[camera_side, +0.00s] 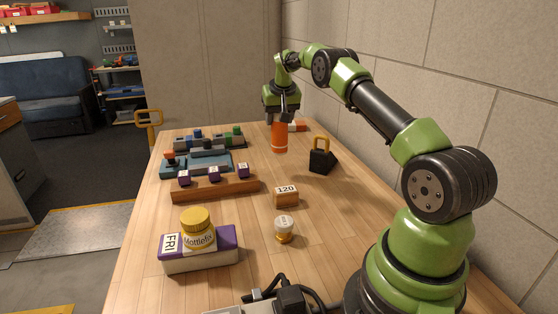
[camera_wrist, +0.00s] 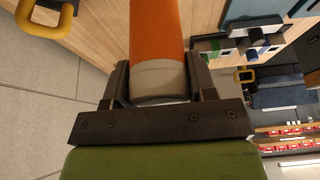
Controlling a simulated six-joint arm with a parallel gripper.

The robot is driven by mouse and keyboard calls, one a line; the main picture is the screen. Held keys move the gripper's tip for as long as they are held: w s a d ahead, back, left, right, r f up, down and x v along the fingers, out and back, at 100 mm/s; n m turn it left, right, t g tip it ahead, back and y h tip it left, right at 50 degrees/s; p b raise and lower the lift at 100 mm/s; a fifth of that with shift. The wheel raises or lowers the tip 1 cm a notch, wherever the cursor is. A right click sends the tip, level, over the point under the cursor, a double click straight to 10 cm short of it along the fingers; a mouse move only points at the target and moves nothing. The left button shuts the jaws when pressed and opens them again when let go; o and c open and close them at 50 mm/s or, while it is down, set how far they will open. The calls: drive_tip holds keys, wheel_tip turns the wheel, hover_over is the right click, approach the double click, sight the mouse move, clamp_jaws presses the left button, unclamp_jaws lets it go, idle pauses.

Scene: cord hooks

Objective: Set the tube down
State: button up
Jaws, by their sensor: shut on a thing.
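An orange tube (camera_side: 279,136) with a pale end hangs upright in my gripper (camera_side: 280,116) in the side view, over the far part of the table. In the wrist view, the tube (camera_wrist: 157,40) runs away from my gripper (camera_wrist: 160,85), with its grey end between the two fingers. My gripper is shut on the tube at its upper end. The tube's lower end appears close to the tabletop, but I cannot tell whether it touches.
The wooden table (camera_side: 265,235) has clear room around its middle. A black padlock-shaped weight (camera_side: 322,160) stands right of the tube. A blue-grey rack (camera_side: 205,161) and a wooden rail (camera_side: 216,190) with purple blocks lie left. A yellow-lidded jar (camera_side: 198,234) sits nearer, on a purple-topped box (camera_side: 225,244).

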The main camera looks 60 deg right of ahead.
sight(279, 142)
wheel_tip(279, 142, down, 8)
drive_tip(key=shift+r, duration=0.15)
idle(0.4)
drive_tip(key=o, duration=1)
drive_tip(key=shift+o, duration=0.2)
